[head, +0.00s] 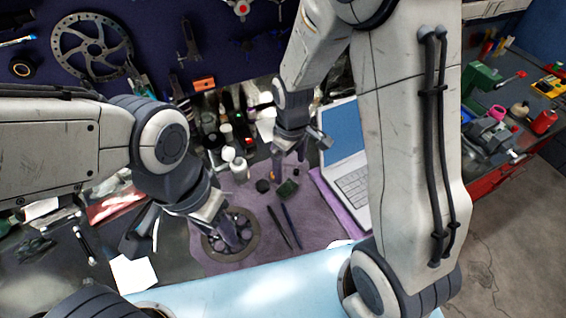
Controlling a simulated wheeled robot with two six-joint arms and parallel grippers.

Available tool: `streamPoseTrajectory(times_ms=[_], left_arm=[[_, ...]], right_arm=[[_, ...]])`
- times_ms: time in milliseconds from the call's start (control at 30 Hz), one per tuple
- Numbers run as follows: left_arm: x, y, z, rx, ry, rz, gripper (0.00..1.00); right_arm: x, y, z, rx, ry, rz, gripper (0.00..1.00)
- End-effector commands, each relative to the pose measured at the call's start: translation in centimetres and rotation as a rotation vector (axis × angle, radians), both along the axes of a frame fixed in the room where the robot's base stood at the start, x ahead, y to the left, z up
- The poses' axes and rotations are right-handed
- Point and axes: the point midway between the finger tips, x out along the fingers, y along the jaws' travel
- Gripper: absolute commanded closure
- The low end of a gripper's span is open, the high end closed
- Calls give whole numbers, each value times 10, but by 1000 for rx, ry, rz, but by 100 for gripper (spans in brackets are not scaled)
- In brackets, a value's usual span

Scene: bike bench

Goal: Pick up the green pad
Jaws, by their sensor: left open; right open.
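The green pad (288,188) is a small dark green block lying on the purple cloth (262,208) in the middle of the bench. My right gripper (290,163) is open and points down just above and behind the pad, apart from it as far as I can tell. My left gripper (190,236) is open, low over the left part of the bench. One of its fingers is in front of a dark round disc (240,250) and hides part of it.
Two dark pen-like tools (285,226) lie in front of the pad. A small black round piece (262,186) is beside it. A laptop (349,165) stands to the right. White bottles (239,168) and other containers crowd the back.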

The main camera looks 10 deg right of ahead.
Motion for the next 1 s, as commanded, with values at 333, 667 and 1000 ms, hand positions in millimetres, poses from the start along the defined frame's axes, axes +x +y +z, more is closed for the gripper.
streamPoseTrajectory(times_ms=[333,667,1000], left_arm=[[0,0,9,1,1,-2,50],[0,0,24,1,0,-4,50],[0,0,33,1,0,-6,50]], right_arm=[[0,-7,-48,-2,6,-8,0],[3,-1,-72,-1,9,-6,0],[6,2,-104,-1,3,-6,0]])
